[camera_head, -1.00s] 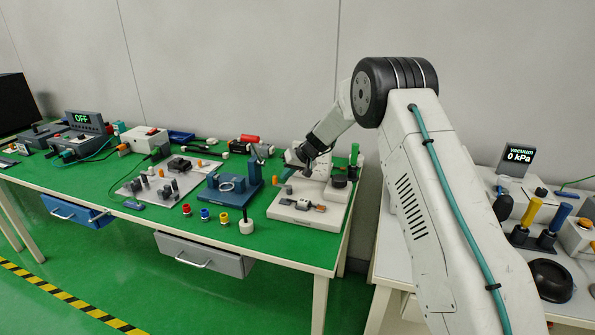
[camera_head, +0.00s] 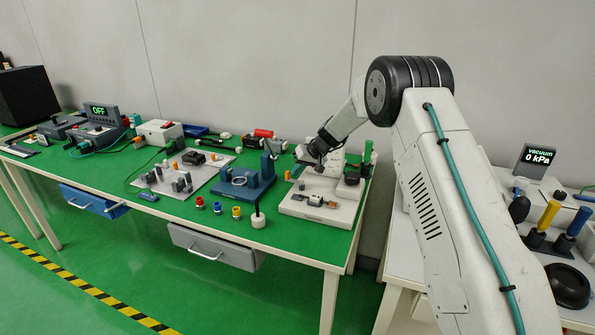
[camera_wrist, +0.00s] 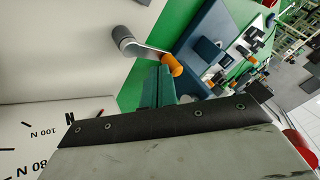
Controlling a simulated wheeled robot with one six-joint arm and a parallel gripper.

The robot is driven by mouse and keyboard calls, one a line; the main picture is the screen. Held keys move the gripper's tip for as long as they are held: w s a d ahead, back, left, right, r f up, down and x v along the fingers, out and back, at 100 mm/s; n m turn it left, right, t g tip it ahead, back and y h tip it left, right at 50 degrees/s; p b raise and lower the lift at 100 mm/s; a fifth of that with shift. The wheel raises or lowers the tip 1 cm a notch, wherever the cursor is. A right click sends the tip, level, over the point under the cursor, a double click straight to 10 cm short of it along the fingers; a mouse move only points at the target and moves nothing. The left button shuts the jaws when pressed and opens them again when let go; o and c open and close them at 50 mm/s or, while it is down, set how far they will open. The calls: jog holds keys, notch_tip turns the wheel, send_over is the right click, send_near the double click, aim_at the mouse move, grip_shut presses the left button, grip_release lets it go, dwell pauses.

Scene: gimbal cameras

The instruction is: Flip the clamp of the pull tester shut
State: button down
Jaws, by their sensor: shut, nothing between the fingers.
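The pull tester (camera_head: 294,208) is a pale base with upright parts at the right end of the green table. In the wrist view, its pale panel (camera_wrist: 60,50) carries a dial marked N at lower left. A grey lever with an orange tip (camera_wrist: 172,65) stands out from a grey pivot (camera_wrist: 123,38) on that panel. It looks like the clamp lever. My gripper (camera_head: 318,166) is over the tester. In the wrist view my gripper (camera_wrist: 158,85) is shut and empty, its teal fingertips close to the orange tip. I cannot tell whether they touch.
A blue fixture (camera_head: 232,188) stands left of the tester, with a white-based post (camera_head: 258,220) and several small coloured caps in front. A grey plate (camera_head: 165,180) with blocks lies further left. A second table (camera_head: 393,264) with a vacuum display (camera_head: 535,158) is at right.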

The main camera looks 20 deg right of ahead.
jog(key=shift+s+a+n+g, duration=0.1)
jog(key=shift+n+g, duration=0.2)
jog(key=shift+n, duration=0.3)
jog(key=n+g, duration=0.1)
jog(key=n, duration=0.1)
jog(key=n+g+y, duration=0.1)
jog(key=a+n+g, duration=0.1)
jog(key=n, duration=0.1)
jog(key=shift+s+n, duration=0.3)
jog(key=shift+s, duration=0.05)
jog(key=n+g, duration=0.1)
jog(key=n, duration=0.1)
jog(key=s+n+g, duration=0.1)
jog(key=n+g, duration=0.1)
jog(key=shift+s+n, duration=0.1)
jog(key=shift+n, duration=0.3)
jog(key=shift+s, duration=0.3)
jog(key=shift+s+a, duration=0.15)
dwell(0.5)
jog(key=shift+w+d, duration=0.35)
jog(key=shift+d, duration=0.5)
